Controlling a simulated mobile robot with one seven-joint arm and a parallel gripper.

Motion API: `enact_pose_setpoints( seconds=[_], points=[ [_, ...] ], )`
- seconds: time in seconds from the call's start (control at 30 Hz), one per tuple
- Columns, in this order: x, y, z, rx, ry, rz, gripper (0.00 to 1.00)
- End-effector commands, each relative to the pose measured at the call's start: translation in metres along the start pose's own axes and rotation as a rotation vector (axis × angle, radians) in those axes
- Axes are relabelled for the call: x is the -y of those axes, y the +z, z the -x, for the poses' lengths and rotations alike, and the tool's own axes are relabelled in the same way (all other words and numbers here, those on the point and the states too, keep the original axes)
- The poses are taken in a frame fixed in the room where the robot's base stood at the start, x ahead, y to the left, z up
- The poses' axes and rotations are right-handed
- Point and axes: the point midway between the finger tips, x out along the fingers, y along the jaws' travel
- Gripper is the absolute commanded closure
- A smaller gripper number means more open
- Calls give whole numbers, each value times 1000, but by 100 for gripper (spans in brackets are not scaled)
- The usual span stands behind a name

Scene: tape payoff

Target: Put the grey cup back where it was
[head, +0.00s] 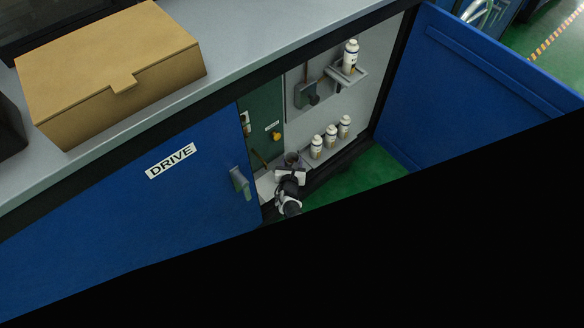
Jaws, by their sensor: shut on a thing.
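My gripper (291,173) is at the opening of the blue cabinet, low down by the inner edge of the DRIVE door. It is shut on the grey cup (292,159), a small dark grey vessel that looks upright, with its open top showing. The gripper hides the cup's lower part, so I cannot tell whether the cup touches anything beneath it.
White bottles (331,137) stand on a low shelf to the right. Another bottle (350,55) sits on a bracket above, near a grey box (307,94). The DRIVE door (150,210) and open blue door (470,95) flank the opening. A cardboard box (110,75) lies on top.

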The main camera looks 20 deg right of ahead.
Motion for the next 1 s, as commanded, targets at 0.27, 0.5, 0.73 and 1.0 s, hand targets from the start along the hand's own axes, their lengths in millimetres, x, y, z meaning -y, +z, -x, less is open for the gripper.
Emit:
enact_pose_setpoints(
  seconds=[0.27, 0.5, 0.73, 1.0],
  points=[
    [0, -15, -5, 2, 0, 0, 79],
    [0, -20, -6, 1, 0, 0, 79],
    [0, -20, -6, 0, 0, 0, 31],
    [0, -19, -6, 0, 0, 0, 31]
  ],
)
